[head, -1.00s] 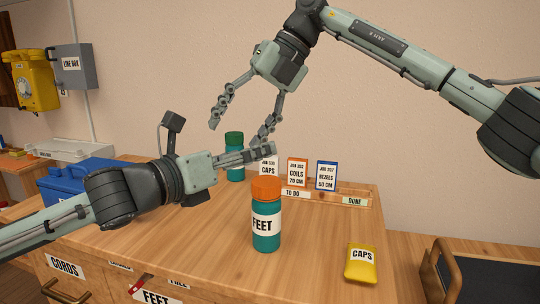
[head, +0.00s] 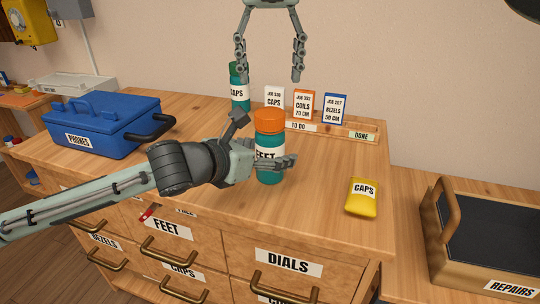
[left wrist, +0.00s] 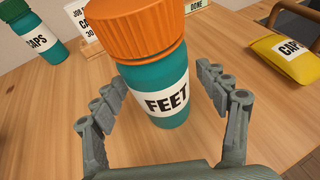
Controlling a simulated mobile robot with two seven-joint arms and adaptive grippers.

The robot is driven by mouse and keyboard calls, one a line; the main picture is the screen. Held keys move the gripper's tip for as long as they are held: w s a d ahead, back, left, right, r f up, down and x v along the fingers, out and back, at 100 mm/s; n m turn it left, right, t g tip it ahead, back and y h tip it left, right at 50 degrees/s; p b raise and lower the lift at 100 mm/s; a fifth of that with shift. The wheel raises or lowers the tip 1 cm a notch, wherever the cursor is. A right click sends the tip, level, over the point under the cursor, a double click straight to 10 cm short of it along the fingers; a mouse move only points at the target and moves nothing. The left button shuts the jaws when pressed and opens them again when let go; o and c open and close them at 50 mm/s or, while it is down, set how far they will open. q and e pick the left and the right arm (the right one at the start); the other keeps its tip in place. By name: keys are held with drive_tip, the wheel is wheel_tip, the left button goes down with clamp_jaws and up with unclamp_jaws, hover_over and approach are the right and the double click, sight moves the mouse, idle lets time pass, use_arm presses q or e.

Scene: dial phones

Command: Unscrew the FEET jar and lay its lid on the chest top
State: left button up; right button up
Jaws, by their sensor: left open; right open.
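The FEET jar (head: 268,170) is teal with a white label and stands upright on the wooden chest top (head: 310,200). Its orange lid (head: 269,120) is on it. In the left wrist view the jar (left wrist: 160,88) stands between the fingers of my left gripper (left wrist: 165,105), which is open, with the lid (left wrist: 140,32) above finger height. In the head view this left gripper (head: 272,163) is low at the jar's body, and its fingers partly cover the label. My right gripper (head: 270,75) is open and empty, pointing down above and behind the jar.
A teal CAPS jar (head: 238,92) stands behind, left of the job cards (head: 303,106) in their rack. A blue PHONES box (head: 100,125) is at left. A yellow CAPS pouch (head: 362,197) lies at right, with a REPAIRS tray (head: 445,270) beyond. The front chest top is clear.

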use_arm(q)
drive_tip(key=shift+w+d, duration=0.1)
drive_tip(key=shift+w, duration=0.05)
drive_tip(key=shift+c, duration=0.2)
clamp_jaws()
idle(0.3)
